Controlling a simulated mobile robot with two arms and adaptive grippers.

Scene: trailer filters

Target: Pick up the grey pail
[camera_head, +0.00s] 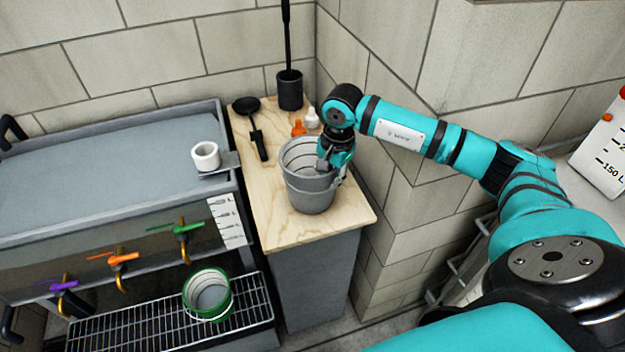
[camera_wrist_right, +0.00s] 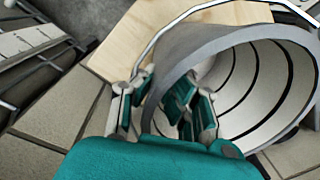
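The grey pail (camera_head: 310,192) stands upright on the wooden top of a narrow stand (camera_head: 272,215). My right gripper (camera_head: 335,160) points down at the right side of its rim. In the right wrist view, the pail (camera_wrist_right: 245,95) shows its ringed inside and a thin wire handle. The right gripper's fingers (camera_wrist_right: 162,92) straddle the pail wall, one inside and one outside. A gap shows between the fingers, and they do not look closed on the wall. My left gripper is out of view.
A black scoop (camera_head: 256,125), orange and white small bottles (camera_head: 311,118) and a dark holder (camera_head: 289,90) stand behind the pail. A block wall is close on the right. A grey tank (camera_head: 100,190) with taps and a green-rimmed pail (camera_head: 208,294) are left.

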